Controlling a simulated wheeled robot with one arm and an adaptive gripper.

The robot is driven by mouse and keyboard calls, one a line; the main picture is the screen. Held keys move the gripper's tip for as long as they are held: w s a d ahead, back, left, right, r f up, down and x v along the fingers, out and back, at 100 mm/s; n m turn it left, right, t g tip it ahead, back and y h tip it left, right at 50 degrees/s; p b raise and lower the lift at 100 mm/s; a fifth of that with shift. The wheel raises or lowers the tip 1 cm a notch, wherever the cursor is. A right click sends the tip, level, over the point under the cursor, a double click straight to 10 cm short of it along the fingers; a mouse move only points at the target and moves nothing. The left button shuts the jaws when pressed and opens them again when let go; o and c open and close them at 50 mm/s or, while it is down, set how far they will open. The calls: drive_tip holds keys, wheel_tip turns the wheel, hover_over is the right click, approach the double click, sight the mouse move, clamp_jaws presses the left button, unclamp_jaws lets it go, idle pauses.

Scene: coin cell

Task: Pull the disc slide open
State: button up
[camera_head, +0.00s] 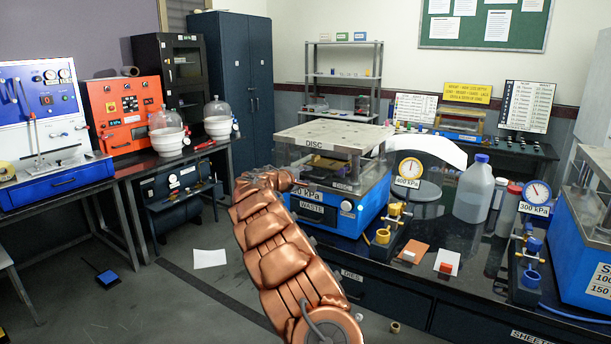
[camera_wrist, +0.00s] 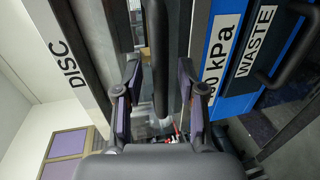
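The disc station is a blue box with a clear middle section and a pale top slab; its DISC label (camera_head: 315,145) is on the slab's front edge. In the wrist view the DISC label (camera_wrist: 67,63) appears turned on its side. A dark bar handle (camera_wrist: 160,60) runs between the fingers of my gripper (camera_wrist: 158,80). The fingers are open, one on each side of the bar, with visible gaps. In the head view my copper arm hides the handle and most of the gripper.
A WASTE drawer (camera_wrist: 255,40) with its own dark handle is close to the right finger. A gauge (camera_head: 410,168), a plastic jug (camera_head: 474,188) and small blocks (camera_head: 447,262) stand on the black bench to the right. Open floor lies to the left of my arm.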

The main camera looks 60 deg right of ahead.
drive_tip(key=shift+d, duration=0.2)
clamp_jaws()
idle(0.3)
idle(0.4)
